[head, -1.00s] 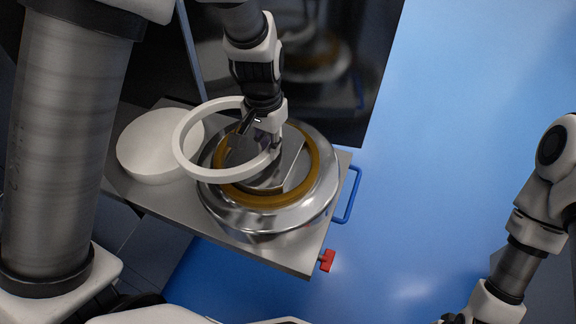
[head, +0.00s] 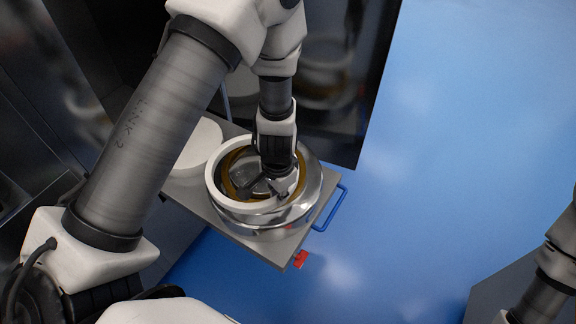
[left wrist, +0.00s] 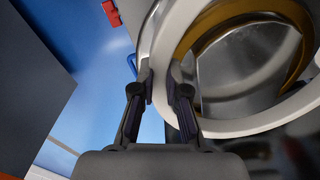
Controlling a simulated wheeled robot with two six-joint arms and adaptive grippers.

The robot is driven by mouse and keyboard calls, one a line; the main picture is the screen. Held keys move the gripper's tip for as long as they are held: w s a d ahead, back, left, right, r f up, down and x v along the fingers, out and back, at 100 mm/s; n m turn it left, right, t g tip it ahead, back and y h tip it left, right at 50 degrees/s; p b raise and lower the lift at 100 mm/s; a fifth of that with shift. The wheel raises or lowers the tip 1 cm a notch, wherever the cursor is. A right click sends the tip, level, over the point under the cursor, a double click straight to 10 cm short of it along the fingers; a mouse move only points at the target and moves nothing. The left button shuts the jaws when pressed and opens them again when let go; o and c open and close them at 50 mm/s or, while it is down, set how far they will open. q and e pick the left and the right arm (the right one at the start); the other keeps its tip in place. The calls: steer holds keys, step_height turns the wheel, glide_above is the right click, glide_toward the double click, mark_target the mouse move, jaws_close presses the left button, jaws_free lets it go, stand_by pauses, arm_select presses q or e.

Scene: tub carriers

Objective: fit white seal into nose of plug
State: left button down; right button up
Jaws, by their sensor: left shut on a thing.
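The white seal (head: 212,180) is a wide ring and also shows in the left wrist view (left wrist: 250,124). My left gripper (head: 283,192) is shut on the right part of its band; the two fingers (left wrist: 163,88) straddle the band in the left wrist view. The plug (head: 312,190) is a shiny round metal body with a gold-brown ring inside. The seal lies over the plug's top, slightly toward its left and far side. I cannot tell whether they touch. My gripper hides part of the plug's middle. My right gripper is out of view.
The plug stands on a grey cart top (head: 235,235) with a blue handle (head: 333,210) and a red knob (head: 300,259). A white round block (head: 202,143) stands left of the plug. A dark glossy panel (head: 345,110) rises behind.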

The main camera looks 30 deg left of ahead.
arm_select(q)
steer(key=w, duration=0.6)
steer(key=shift+a+f+p, duration=0.25)
steer(key=shift+f+p, duration=0.15)
step_height(320, 180, down, 3)
steer(key=shift+r+p, duration=0.2)
steer(key=shift+p, duration=0.15)
steer(key=shift+f, duration=0.45)
steer(key=c, duration=1.2)
jaws_free()
